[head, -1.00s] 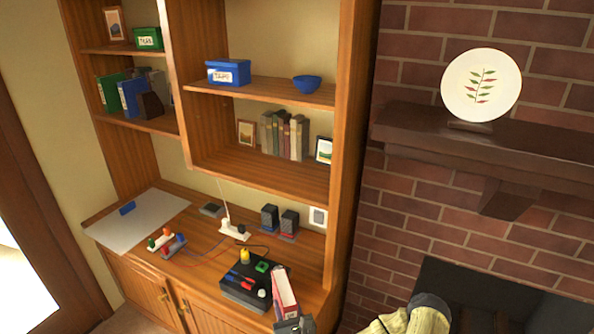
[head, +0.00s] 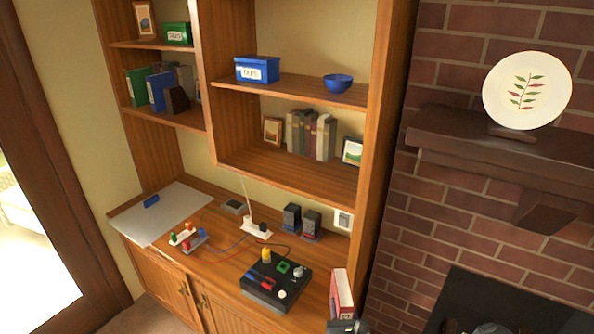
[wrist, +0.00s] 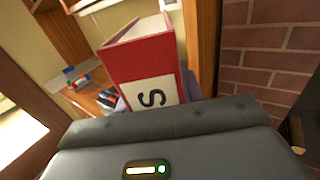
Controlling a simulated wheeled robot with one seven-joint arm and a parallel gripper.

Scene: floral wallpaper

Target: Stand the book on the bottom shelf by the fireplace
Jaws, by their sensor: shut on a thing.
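The red book (head: 342,293) with a white label and pale pages is in my gripper (head: 345,325), at the lower right of the head view. In the wrist view the book (wrist: 140,62) stands up beyond the grey gripper body, a dark "S" on its label. My gripper is shut on its near end; the fingertips are mostly hidden. The bottom shelf (head: 290,178) of the open bay beside the fireplace (head: 500,300) holds a row of books (head: 311,134) between two picture frames. My gripper and book are below this shelf, in front of the counter's right end.
The counter below carries a black box (head: 276,284) with tools, two dark speakers (head: 301,220), a white power strip and a large pale sheet (head: 165,212). The shelf above holds a blue box (head: 257,69) and blue bowl (head: 337,83). A mantel (head: 500,150) juts out at right.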

